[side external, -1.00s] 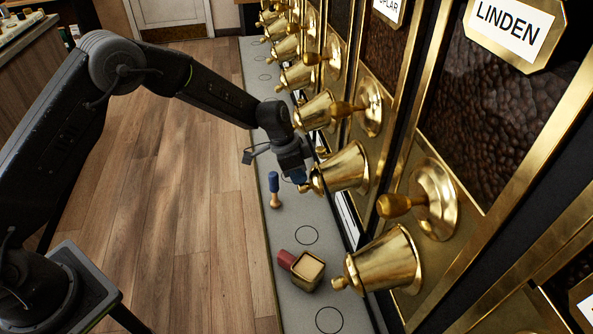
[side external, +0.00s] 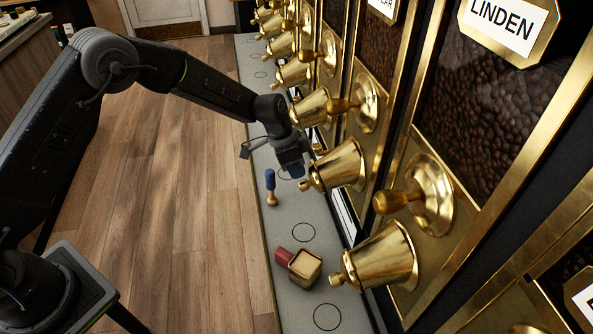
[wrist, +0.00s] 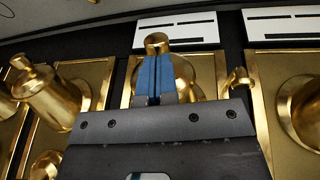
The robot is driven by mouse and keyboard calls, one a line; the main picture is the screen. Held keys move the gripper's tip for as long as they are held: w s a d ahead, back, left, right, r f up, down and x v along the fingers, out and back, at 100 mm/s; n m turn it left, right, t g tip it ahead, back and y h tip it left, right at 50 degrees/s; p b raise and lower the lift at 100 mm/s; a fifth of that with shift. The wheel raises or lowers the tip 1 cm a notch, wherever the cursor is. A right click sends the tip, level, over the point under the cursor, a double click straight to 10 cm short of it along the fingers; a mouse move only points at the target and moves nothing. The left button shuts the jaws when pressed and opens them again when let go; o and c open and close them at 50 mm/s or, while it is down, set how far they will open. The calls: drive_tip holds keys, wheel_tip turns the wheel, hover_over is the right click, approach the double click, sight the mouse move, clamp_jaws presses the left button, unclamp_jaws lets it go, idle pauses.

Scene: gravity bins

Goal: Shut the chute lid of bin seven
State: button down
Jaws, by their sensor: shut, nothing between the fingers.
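Several brass chutes with small knobs on their end lids line the wall of bins. My gripper (side external: 296,171) is shut and empty, at the lid end of the middle brass chute (side external: 342,165). That chute's lid knob (side external: 304,186) sits just below and beside the blue fingertips. In the wrist view the fingertips (wrist: 157,78) are together, in front of a brass chute (wrist: 183,76), with a round knob (wrist: 157,42) just beyond them. I cannot tell whether they touch it, nor the lid's exact angle. No bin number is readable.
A nearer brass chute (side external: 385,258) and wooden-handled knob (side external: 390,202) stick out from the wall. The grey ledge (side external: 285,222) holds a blue-topped tool (side external: 270,187), a gold box (side external: 305,266) and a red piece (side external: 284,257). The wooden floor is clear.

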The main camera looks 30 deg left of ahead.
drive_tip(key=s+a+f+v, duration=0.1)
drive_tip(key=a+v, duration=0.2)
drive_tip(key=v, duration=1)
drive_tip(key=shift+w+f+g+h, duration=0.6)
drive_tip(key=shift+w+g+h, duration=0.45)
drive_tip(key=shift+w, duration=1.1)
drive_tip(key=x, duration=1.4)
drive_tip(key=shift+d+r, duration=0.15)
drive_tip(key=shift+d, duration=0.1)
drive_tip(key=shift+s, duration=0.1)
drive_tip(key=shift+d+f, duration=0.15)
drive_tip(key=shift+f, duration=0.15)
drive_tip(key=shift+r, duration=0.1)
